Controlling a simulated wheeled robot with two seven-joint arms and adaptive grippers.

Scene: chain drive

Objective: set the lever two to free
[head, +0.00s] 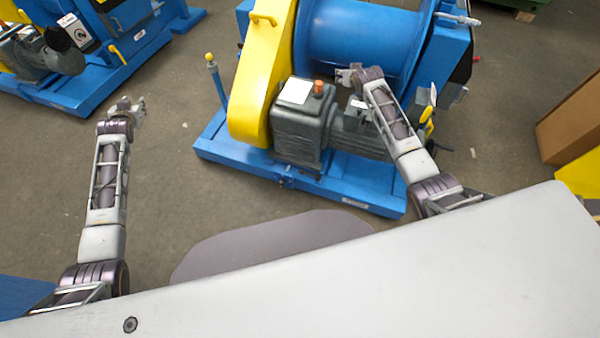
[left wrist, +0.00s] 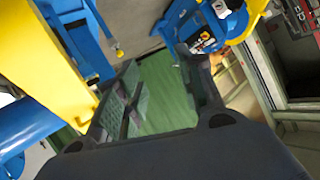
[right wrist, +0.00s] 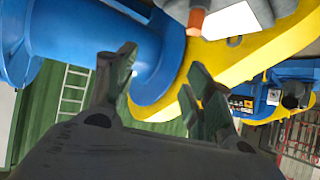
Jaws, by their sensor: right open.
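Several handles could be the lever, and I cannot read which is lever two. A blue post with a yellow ball knob (head: 209,57) stands upright at the left of the blue machine base. A yellow handle (head: 429,122) stands at the right end of the motor. A grey handle (head: 458,19) sticks out at the top right of the drum. My left gripper (head: 137,106) is open and empty over the floor, left of the machine. My right gripper (head: 349,74) is open and empty in front of the blue drum; its fingers also show in the right wrist view (right wrist: 160,80).
The blue drum (head: 365,40), yellow chain guard (head: 261,75) and grey gear unit (head: 299,125) sit on the blue base (head: 240,158). A second blue machine (head: 110,75) stands at the left. A brown box (head: 575,120) is at the right. Floor between the machines is clear.

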